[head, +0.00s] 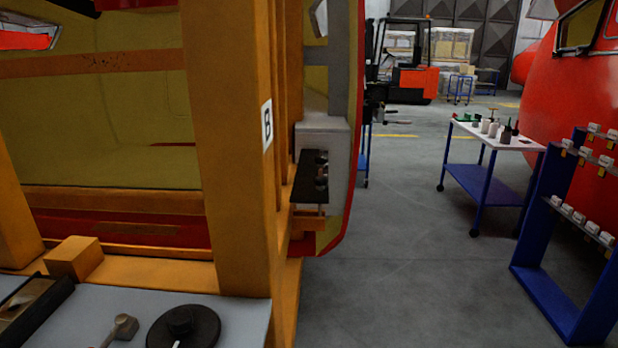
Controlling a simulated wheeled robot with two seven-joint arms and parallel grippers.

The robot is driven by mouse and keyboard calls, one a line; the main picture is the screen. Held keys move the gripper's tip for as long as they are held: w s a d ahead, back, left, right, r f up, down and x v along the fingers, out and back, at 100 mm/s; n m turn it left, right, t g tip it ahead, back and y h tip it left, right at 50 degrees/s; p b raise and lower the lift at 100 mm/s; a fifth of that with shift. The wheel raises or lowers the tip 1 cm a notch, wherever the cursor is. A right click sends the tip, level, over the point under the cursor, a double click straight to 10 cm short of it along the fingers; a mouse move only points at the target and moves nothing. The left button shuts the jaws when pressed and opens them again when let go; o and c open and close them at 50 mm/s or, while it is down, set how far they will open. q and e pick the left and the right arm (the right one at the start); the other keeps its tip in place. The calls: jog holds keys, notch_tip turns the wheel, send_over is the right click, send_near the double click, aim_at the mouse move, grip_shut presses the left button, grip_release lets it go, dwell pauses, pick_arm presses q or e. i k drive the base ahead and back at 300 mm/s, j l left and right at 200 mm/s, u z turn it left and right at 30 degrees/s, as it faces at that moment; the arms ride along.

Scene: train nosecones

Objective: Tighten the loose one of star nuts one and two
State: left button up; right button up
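No part clearly marked as star nut one or two can be made out. Small dark knob-like parts (321,168) sit one above the other at a black plate (308,178) on a grey box (338,135), right of the orange post (225,150) marked "B". They are too small to tell whether they are star nuts or whether one is loose. A thin rod hangs below the plate. Neither of my grippers is in view.
At the lower left, a grey top (245,318) bears a round black disc (190,331), a small lever (122,328) and a dark tray (30,312). A white-topped trolley (470,130) and a blue rack (548,215) stand right. The middle floor is clear.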

aim_at(321, 183)
jog(key=i+l+u, duration=0.15)
jog(key=u, duration=0.25)
jog(key=i+l+u, duration=0.1)
jog(key=u, duration=0.3)
jog(key=l+u, duration=0.35)
jog(key=i, duration=0.05)
